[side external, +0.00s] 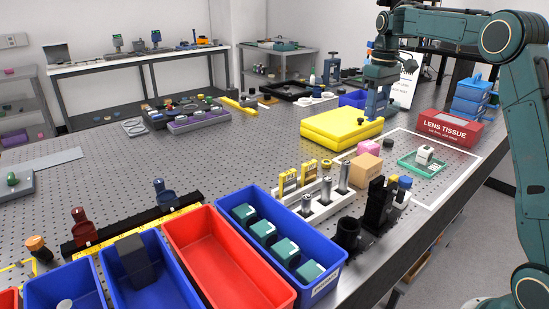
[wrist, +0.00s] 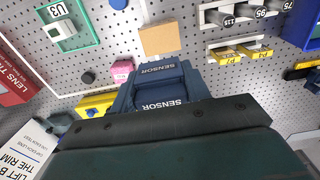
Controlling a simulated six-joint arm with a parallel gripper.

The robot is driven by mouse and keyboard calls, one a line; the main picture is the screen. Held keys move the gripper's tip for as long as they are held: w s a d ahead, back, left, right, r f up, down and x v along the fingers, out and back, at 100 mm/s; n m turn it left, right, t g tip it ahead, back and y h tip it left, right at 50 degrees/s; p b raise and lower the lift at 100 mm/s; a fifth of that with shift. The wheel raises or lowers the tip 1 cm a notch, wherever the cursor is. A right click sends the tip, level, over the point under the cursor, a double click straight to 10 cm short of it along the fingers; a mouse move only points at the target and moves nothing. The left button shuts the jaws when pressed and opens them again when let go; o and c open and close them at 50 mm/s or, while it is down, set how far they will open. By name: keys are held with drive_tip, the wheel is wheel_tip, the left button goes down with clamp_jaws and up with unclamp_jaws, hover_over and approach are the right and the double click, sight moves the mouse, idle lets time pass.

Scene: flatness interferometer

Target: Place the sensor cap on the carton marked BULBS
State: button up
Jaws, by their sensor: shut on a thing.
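My gripper (side external: 378,112) is above the right end of the yellow case in the side view. In the wrist view it is shut on the dark blue sensor cap (wrist: 160,88), which shows the word SENSOR twice. Much of the cap is hidden by my gripper in the side view. A plain tan carton (side external: 366,168) stands right of and nearer than the yellow case; it also shows in the wrist view (wrist: 160,39), beyond the cap. A small pink box (side external: 368,148) is beside it. I can read the word BULBS on neither.
The yellow case (side external: 340,125) lies below my gripper. A red LENS TISSUE box (side external: 448,128) and a green tray (side external: 420,165) are to the right. A white rack (side external: 318,199) and black posts (side external: 377,205) stand nearer. Blue and red bins line the front edge.

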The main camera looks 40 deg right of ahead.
hover_over(368, 161)
wheel_tip(368, 161, down, 10)
drive_tip(key=shift+r, duration=0.2)
drive_tip(key=shift+f, duration=2.15)
drive_tip(key=shift+f, duration=0.15)
drive_tip(key=o, duration=1.1)
wheel_tip(368, 161, up, 12)
drive_tip(key=shift+r, duration=0.2)
